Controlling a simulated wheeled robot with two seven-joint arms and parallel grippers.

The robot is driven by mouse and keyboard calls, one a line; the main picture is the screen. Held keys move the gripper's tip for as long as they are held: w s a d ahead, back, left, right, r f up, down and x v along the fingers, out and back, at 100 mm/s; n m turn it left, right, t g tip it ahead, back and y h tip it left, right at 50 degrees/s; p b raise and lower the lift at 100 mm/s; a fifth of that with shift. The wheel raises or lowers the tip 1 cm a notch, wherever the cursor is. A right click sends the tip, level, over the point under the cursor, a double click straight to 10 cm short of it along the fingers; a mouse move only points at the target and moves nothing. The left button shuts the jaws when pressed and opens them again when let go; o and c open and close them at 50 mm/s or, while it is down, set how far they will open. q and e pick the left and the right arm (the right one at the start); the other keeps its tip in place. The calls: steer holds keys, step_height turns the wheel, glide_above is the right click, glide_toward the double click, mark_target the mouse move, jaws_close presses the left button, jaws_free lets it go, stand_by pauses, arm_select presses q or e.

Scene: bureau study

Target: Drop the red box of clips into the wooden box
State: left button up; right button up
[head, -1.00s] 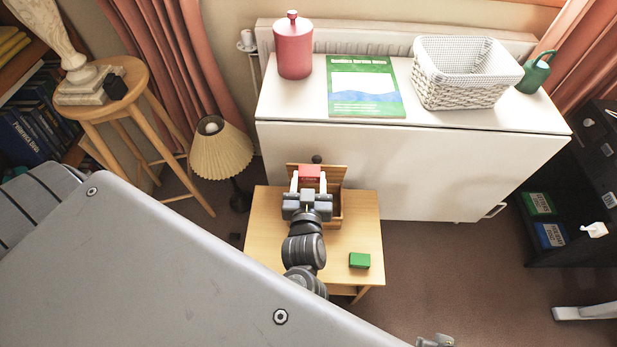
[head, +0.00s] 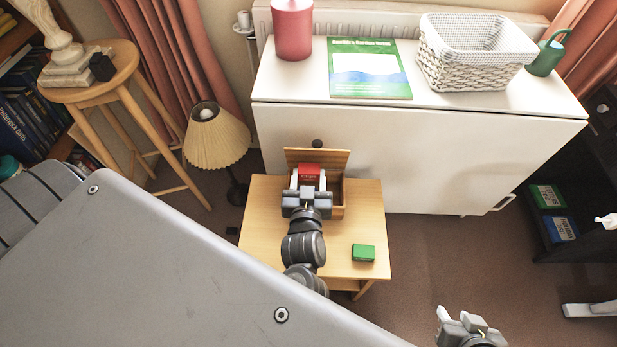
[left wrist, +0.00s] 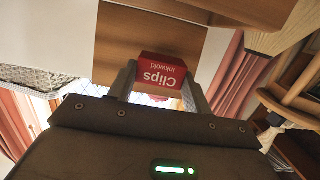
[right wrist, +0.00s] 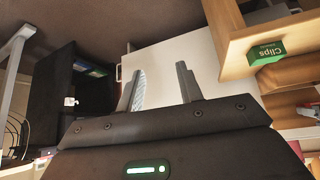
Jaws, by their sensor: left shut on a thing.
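The red box of clips (head: 309,172) is held between the fingers of my left gripper (head: 308,184), over the near part of the wooden box. In the left wrist view the red box (left wrist: 161,72) shows its "Clips" label between the two fingers. The wooden box (head: 338,201) stands on the small wooden table with its lid (head: 316,156) raised at the back. My gripper and the red box hide much of its inside. My right gripper (head: 462,318) is low at the right, away from the table; in the right wrist view its fingers (right wrist: 160,88) are apart and empty.
A green box of clips (head: 363,253) lies on the small table (head: 265,225), right of my left arm. A white cabinet (head: 420,150) stands close behind, bearing a red canister (head: 292,30), a green book (head: 369,68) and a basket (head: 473,60). A lamp (head: 216,138) stands left.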

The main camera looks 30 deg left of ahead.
arm_select(q)
steer(key=shift+f, duration=0.15)
arm_select(e)
steer(key=shift+w+a+r, duration=0.2)
steer(key=shift+r, duration=0.15)
arm_select(q)
steer(key=o, duration=1)
steer(key=shift+o, duration=0.2)
steer(key=p+v, duration=0.1)
steer(key=v, duration=0.1)
steer(key=shift+s+d+p, duration=0.15)
steer(key=shift+s+p, duration=0.15)
steer(key=shift+s, duration=0.05)
steer(key=shift+p+v, duration=1)
steer(key=shift+v, duration=1.4)
arm_select(e)
steer(key=s+d+f+m+g+h, duration=0.1)
steer(key=s+d+f+g, duration=0.2)
steer(key=f, duration=0.3)
steer(key=shift+s+d+f+g, duration=0.2)
steer(key=shift+s+g, duration=0.3)
steer(key=shift+s, duration=0.4)
